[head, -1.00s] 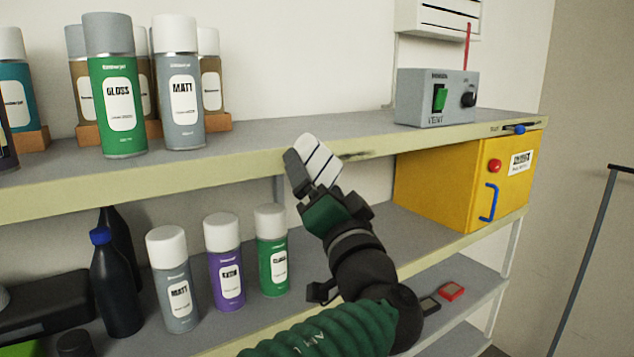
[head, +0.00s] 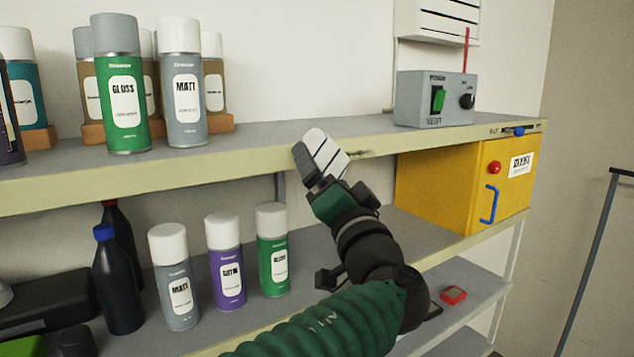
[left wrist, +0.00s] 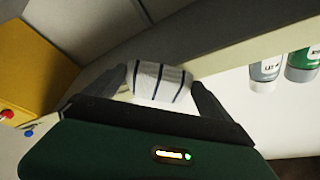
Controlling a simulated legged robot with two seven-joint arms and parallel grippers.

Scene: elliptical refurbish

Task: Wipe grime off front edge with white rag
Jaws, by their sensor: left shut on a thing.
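The white rag with dark stripes (head: 325,153) is at the front edge of the upper shelf (head: 230,163) in the head view. My left gripper (head: 318,172) is shut on it, and the rag also shows between the fingers in the left wrist view (left wrist: 160,82). The rag appears to be against the edge; exact contact cannot be told. A dark grime smear (head: 368,154) shows on the front edge just right of the rag. The rag and gripper hide part of the edge. My right gripper is not in view.
A green GLOSS can (head: 122,85) and a grey MATT can (head: 183,85) stand left on the upper shelf. A grey switch box (head: 435,98) stands right. A yellow cabinet (head: 462,185) and several spray cans are below. The shelf between MATT can and switch box is clear.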

